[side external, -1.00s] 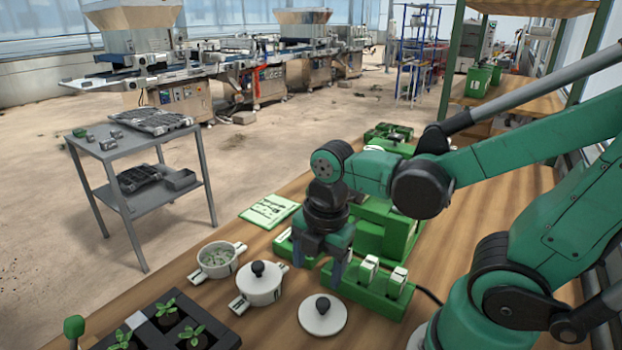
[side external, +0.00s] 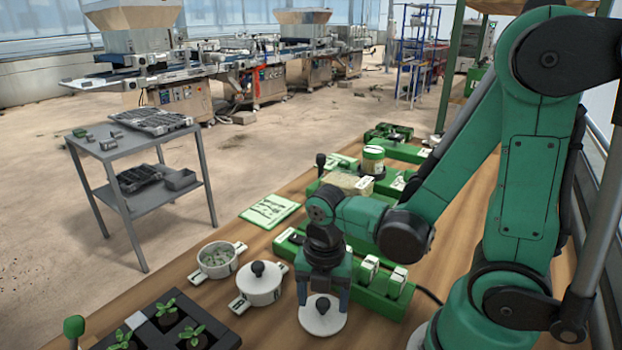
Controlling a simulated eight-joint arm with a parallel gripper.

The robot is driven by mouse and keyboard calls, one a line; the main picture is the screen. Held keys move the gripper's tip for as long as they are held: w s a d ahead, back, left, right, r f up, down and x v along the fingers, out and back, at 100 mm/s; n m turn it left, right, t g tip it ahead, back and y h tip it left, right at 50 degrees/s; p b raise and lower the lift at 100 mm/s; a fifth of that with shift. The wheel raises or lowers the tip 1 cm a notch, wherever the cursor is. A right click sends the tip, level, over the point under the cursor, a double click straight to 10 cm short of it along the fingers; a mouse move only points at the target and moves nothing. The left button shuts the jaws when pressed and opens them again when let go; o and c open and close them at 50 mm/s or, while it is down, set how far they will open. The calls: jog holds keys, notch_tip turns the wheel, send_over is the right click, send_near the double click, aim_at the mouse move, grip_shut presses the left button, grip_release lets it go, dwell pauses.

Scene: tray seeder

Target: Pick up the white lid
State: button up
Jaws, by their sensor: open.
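A round white lid (side external: 313,322) with a black knob lies flat on the wooden table near the front. My gripper (side external: 323,296) points down over this lid, with its two fingers apart, one on each side of the black knob. It is open, and I cannot tell whether the fingers touch the knob. A second white lid with a black knob sits on a white pot (side external: 261,287) just to the left, clear of my gripper.
An open white pot (side external: 217,260) with greenish contents stands further left. Black trays with seedlings (side external: 172,328) lie at the front left. A green holder (side external: 378,290) with white-topped items stands close behind my gripper. A green-white booklet (side external: 269,211) lies behind the pots.

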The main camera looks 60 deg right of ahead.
jog(key=shift+f, duration=0.15)
grip_shut()
dwell(0.5)
